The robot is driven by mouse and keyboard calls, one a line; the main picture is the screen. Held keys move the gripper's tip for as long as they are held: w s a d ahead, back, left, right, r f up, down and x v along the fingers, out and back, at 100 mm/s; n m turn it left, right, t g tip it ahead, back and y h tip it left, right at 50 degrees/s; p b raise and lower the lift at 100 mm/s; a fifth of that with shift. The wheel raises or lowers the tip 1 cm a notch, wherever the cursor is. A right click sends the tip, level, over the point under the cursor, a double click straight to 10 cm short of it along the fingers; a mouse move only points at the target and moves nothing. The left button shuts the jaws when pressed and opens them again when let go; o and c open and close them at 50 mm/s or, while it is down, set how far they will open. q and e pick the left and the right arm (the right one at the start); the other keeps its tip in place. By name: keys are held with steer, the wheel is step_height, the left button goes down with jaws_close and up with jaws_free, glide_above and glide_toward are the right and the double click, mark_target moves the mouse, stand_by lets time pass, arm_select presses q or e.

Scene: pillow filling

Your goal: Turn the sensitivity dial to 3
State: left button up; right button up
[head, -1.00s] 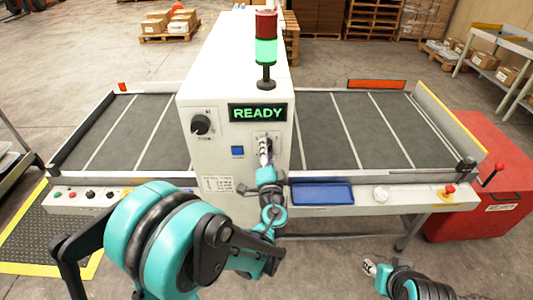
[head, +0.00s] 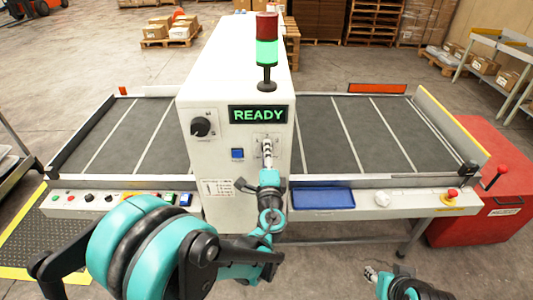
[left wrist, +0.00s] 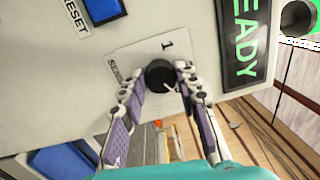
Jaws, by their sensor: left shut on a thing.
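The sensitivity dial (left wrist: 160,76) is a small black round knob on a pale plate on the machine's white front panel. A "1" and part of a "SENS" label show beside it in the left wrist view. A short white mark shows on the knob. My left gripper (left wrist: 168,85) has its two fingers on either side of the knob and is shut on it. In the head view the left gripper (head: 267,153) reaches the panel below the READY display and mostly hides the dial. My right gripper (head: 371,273) is low at the right, away from the panel; its jaw opening is unclear.
The READY display (head: 258,114) is lit green above the dial. A large black knob (head: 201,127) and a blue RESET button (head: 237,154) are to the left. A blue tray (head: 323,197) sits to the right. A red emergency button (head: 451,192) is farther right.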

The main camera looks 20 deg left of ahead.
arm_select(q)
steer(key=o, duration=1.2)
steer(key=shift+c, duration=0.2)
steer(key=v, duration=1.2)
